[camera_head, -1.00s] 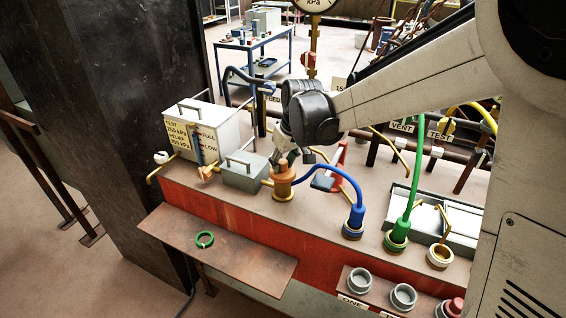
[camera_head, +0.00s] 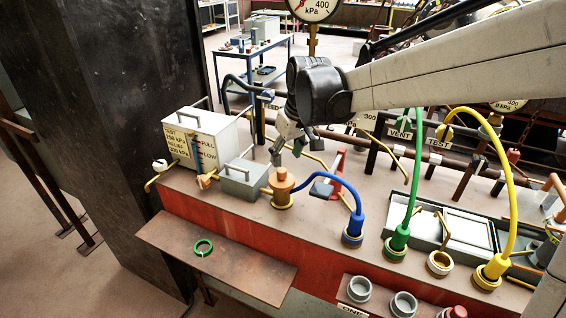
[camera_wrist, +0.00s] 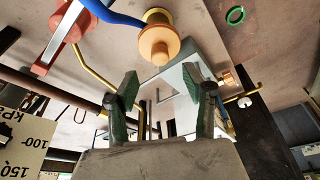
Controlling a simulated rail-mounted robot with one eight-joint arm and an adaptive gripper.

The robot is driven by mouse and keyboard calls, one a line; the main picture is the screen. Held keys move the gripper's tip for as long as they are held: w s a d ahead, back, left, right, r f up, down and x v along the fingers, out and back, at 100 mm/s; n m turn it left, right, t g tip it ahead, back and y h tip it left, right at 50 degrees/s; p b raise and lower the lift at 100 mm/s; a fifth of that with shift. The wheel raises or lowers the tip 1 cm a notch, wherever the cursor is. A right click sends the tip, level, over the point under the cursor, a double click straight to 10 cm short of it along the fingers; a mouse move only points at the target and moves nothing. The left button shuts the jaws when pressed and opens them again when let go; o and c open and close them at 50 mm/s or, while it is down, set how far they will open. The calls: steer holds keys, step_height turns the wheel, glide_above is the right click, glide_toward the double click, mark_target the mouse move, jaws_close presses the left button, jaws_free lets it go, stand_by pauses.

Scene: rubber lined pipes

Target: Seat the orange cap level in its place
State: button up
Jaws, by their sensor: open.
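The orange cap (camera_head: 282,178) sits on a brass fitting (camera_head: 283,200) at the front edge of the red bench. It looks about upright; whether it is fully level I cannot tell. In the wrist view the cap (camera_wrist: 159,44) shows whole, beyond the fingers and between their lines. My gripper (camera_head: 287,153) is above and behind the cap, apart from it. In the wrist view its two green-padded fingers (camera_wrist: 161,84) are spread, with nothing between them.
A grey box (camera_head: 243,180) and a white tank (camera_head: 200,138) stand left of the fitting. A blue hose (camera_head: 340,182) arches close on its right. A green ring (camera_head: 203,247) lies on the front shelf (camera_head: 240,268). A red-handled lever (camera_head: 335,172) stands behind.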

steer(key=shift+v, duration=2.35)
steer(key=s+d+f+m+t, duration=0.1)
steer(key=s+d+m, duration=0.1)
steer(key=s+d, duration=0.3)
steer(key=s+d+f+m+t+h+b, duration=0.1)
steer(key=s+d+f+m+t, duration=0.1)
steer(key=s+d, duration=0.4)
steer(key=s+d+f+m+t, duration=0.1)
steer(key=s+d, duration=0.4)
steer(key=s, duration=0.9)
steer(key=shift+d+f+m+h+b, duration=0.4)
steer(key=shift+f+m, duration=0.05)
steer(key=shift+m, duration=0.45)
steer(key=shift+s, duration=0.15)
